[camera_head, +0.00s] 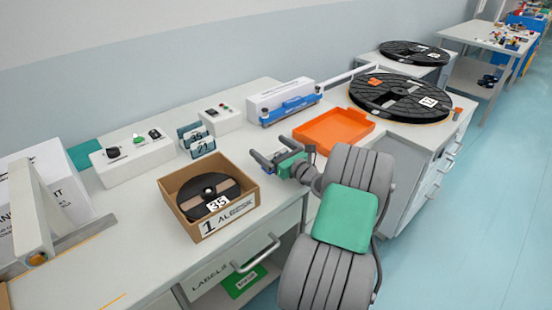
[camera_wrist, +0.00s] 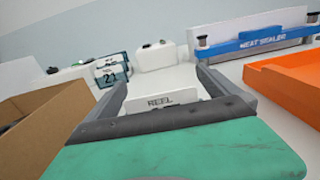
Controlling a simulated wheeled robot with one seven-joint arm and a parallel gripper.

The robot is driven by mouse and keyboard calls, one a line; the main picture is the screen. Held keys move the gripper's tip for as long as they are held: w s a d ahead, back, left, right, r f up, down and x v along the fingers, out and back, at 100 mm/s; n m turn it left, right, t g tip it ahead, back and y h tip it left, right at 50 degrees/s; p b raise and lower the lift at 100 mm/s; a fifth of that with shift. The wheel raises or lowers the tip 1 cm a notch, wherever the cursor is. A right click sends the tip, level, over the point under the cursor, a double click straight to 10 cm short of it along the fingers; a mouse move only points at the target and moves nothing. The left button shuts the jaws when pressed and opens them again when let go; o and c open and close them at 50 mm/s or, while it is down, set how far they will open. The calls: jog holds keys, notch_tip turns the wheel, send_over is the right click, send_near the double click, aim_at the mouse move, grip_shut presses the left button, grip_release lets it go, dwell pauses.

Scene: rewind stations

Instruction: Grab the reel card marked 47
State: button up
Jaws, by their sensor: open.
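My gripper (camera_head: 263,157) is open over the worktop, right of the cardboard box. In the wrist view its two fingers (camera_wrist: 163,82) stand apart on either side of a white piece printed REEL (camera_wrist: 158,101). The fingers do not visibly close on it, and its lower part is hidden behind my gripper, so no number can be read there. Two small teal-and-white cards stand behind the box. The front card (camera_head: 202,148) seems to read 21, also in the wrist view (camera_wrist: 109,73); the rear card (camera_head: 194,134) seems to read 35. No 47 is legible.
The cardboard box (camera_head: 249,203) holds a black reel (camera_head: 201,187) marked 35. An orange tray (camera_head: 334,128) lies to the right, with a blue sealer (camera_head: 290,110) behind. A white switch box (camera_head: 132,162) stands left. Large black reels (camera_head: 397,97) lie further right.

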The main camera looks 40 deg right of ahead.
jog(key=shift+c, duration=0.4)
jog(key=c, duration=1.3)
jog(key=shift+o, duration=0.2)
